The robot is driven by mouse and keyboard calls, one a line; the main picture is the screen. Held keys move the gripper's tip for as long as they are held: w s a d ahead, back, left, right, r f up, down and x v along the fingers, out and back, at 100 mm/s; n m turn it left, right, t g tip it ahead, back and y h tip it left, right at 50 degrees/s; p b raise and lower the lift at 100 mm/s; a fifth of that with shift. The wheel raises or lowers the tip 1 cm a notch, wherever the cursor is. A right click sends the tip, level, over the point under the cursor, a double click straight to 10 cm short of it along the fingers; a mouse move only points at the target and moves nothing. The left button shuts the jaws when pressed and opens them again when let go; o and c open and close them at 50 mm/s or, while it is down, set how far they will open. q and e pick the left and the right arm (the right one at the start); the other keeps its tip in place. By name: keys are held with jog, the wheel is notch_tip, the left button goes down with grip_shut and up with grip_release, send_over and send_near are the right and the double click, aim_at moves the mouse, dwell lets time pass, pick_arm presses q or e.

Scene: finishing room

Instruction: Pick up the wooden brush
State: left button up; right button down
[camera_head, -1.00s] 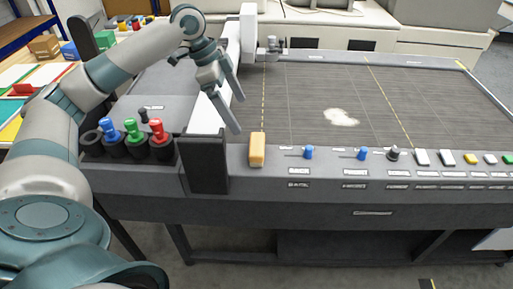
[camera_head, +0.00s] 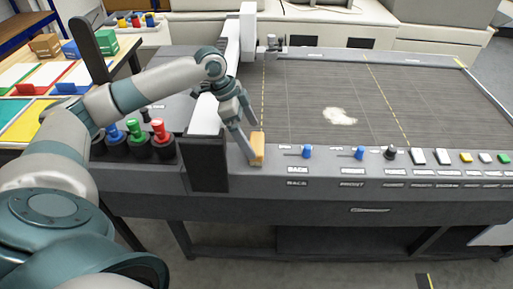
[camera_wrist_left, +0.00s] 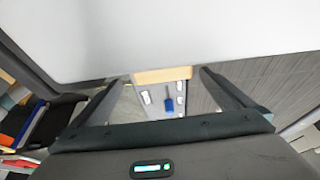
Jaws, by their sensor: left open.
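The wooden brush (camera_head: 259,147) is a small tan block on the front ledge of the grey machine, at the left end of the row of controls. My left gripper (camera_head: 252,140) is open, with its fingers pointing down at the brush. One finger covers part of the brush's left side in the head view. In the left wrist view the brush (camera_wrist_left: 163,76) shows as a tan strip between the two fingertips. I cannot tell whether the fingers touch it. My right gripper is not in view.
A dark upright post (camera_head: 206,165) stands just left of the brush. Blue knobs (camera_head: 307,152) and several buttons line the ledge to the right. Red, green and blue-handled items (camera_head: 159,132) stand in dark holders at left. A pale patch (camera_head: 340,116) lies on the wide grey bed.

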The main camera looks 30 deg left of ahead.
aim_at(256, 142)
pick_arm(q)
jog(key=shift+w+d+f+p, duration=0.15)
jog(key=shift+f+p, duration=0.1)
jog(key=shift+p, duration=0.1)
jog(key=p+x, duration=0.2)
jog(key=x, duration=0.2)
jog(key=shift+w, duration=0.15)
jog(key=shift+f, duration=0.3)
jog(key=c, duration=1)
